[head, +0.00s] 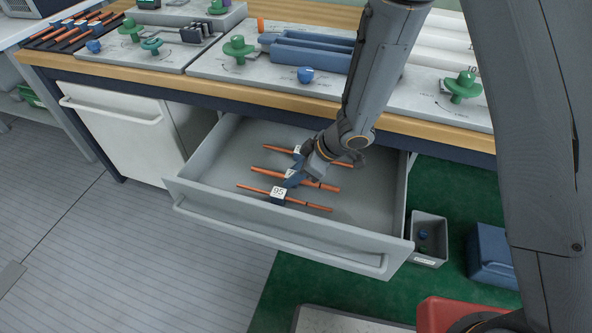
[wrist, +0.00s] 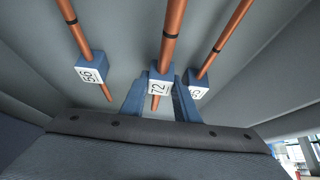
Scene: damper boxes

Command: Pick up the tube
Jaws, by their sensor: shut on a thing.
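Three copper tubes with blue blocks and white number labels lie side by side in the open grey drawer (head: 225,212). The middle tube (head: 322,186) is labelled 72 in the wrist view (wrist: 172,38). My gripper (head: 294,176) is shut on its blue block, with a blue finger on each side in the wrist view (wrist: 160,88). The front tube (head: 310,206) carries label 95 and is partly hidden in the wrist view (wrist: 215,50). The far tube (head: 342,163) is labelled 56 in the wrist view (wrist: 92,68). I cannot tell whether the middle tube is off the drawer floor.
The wooden worktop (head: 220,91) above the drawer holds green knobs, a blue knob (head: 305,74) and a blue tray (head: 310,54). A small grey bin (head: 428,240) and a blue box (head: 492,262) stand right of the drawer. The drawer floor right of the tubes is clear.

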